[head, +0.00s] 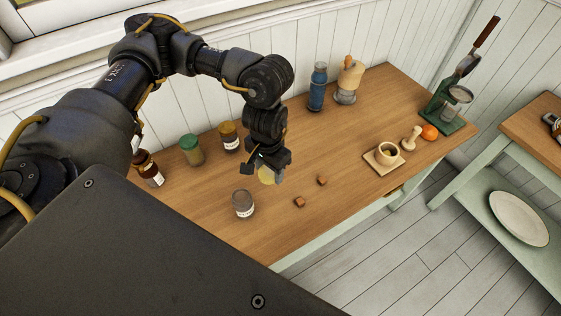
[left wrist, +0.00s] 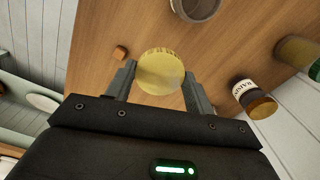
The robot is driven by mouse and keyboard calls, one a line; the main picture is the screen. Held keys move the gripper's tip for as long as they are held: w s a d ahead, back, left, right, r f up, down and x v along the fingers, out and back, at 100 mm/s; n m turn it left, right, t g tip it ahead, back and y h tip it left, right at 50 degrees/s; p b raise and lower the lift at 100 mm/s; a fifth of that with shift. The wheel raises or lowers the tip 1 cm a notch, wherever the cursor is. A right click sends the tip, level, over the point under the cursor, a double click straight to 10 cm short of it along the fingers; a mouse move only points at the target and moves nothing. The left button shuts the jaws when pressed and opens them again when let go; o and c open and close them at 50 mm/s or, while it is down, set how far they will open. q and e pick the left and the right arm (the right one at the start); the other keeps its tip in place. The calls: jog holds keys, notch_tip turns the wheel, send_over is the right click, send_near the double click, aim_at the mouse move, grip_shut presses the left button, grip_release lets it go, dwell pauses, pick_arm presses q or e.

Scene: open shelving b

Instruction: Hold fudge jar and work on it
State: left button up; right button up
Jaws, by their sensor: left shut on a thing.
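The fudge jar (head: 243,204) stands upright on the wooden table, a small glass jar with a pale label and no lid visible on it. Its rim also shows at the top of the left wrist view (left wrist: 196,8). My left gripper (head: 266,170) is shut on a round yellow-gold lid (left wrist: 160,72), which sits between its two fingers. It holds the lid above the table, apart from the jar, behind and right of it in the head view. Two small brown fudge cubes (head: 299,202) (head: 322,180) lie right of the jar. My right gripper is out of view.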

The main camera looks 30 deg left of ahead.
pick_arm(q)
jog(key=w+a+f, duration=0.1)
jog(key=w+f, duration=0.2)
jog(key=w, duration=0.1)
jog(key=w+a+f+b, duration=0.1)
jog(key=w+f, duration=0.2)
jog(key=w, duration=0.1)
jog(key=w+a+f+b, duration=0.1)
jog(key=w+f, duration=0.2)
jog(key=w, duration=0.2)
jog(key=shift+a+f, duration=0.3)
jog(key=shift+a, duration=0.1)
jog(key=shift+w+f+b, duration=0.15)
jog(key=shift+f+b, duration=0.05)
jog(key=shift+f, duration=0.7)
jog(key=shift+w+f+b, duration=0.1)
jog(key=shift+f+b, duration=0.05)
jog(key=shift+f, duration=0.7)
jog(key=o, duration=1.1)
jog(key=shift+f, duration=0.15)
jog(key=shift+c, duration=0.2)
notch_tip(320, 180, up, 12)
jog(key=p, duration=0.2)
jog(key=shift+r, duration=0.2)
